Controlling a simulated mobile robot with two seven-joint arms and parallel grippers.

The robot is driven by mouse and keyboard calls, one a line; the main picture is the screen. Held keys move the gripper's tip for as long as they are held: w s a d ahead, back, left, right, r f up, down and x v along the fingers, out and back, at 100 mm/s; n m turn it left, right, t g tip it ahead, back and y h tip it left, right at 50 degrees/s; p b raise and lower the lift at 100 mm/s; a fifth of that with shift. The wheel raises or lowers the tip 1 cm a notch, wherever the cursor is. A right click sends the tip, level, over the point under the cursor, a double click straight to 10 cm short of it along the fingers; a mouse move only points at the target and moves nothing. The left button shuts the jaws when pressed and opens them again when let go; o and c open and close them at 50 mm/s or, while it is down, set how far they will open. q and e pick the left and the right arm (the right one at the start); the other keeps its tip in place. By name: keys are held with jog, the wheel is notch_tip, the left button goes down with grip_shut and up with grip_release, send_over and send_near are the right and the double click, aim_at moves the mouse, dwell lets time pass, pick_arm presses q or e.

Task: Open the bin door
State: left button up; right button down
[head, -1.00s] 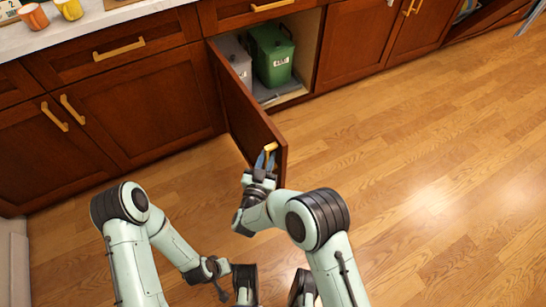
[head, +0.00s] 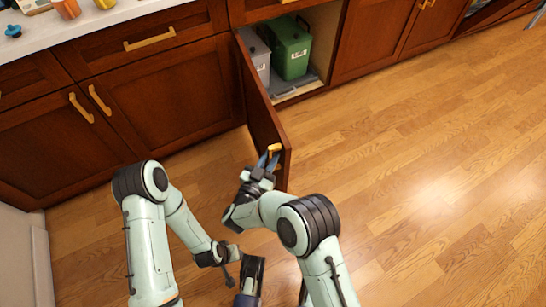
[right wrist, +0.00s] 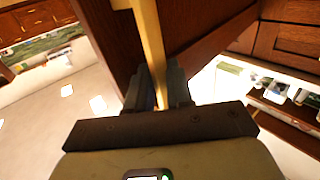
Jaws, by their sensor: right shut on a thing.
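The bin door (head: 262,115) is a dark red-brown cabinet door, standing wide open and jutting out from the cabinet front. Its brass handle (head: 274,148) is near the free edge.
A green bin (head: 290,50) and a grey bin (head: 258,65) stand inside the open cabinet. A closed cabinet door (head: 170,100) is to the left. The wooden floor (head: 420,160) to the right is clear. Cups (head: 67,8) stand on the counter.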

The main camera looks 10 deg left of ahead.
jog(key=shift+w+a+r, duration=0.1)
jog(key=shift+a+r, duration=0.15)
jog(key=shift+a, duration=0.15)
jog(key=c, duration=1.2)
grip_release()
jog(key=shift+o, duration=0.6)
jog(key=shift+w+f, duration=0.15)
jog(key=shift+f, duration=0.05)
jog(key=shift+d, duration=0.1)
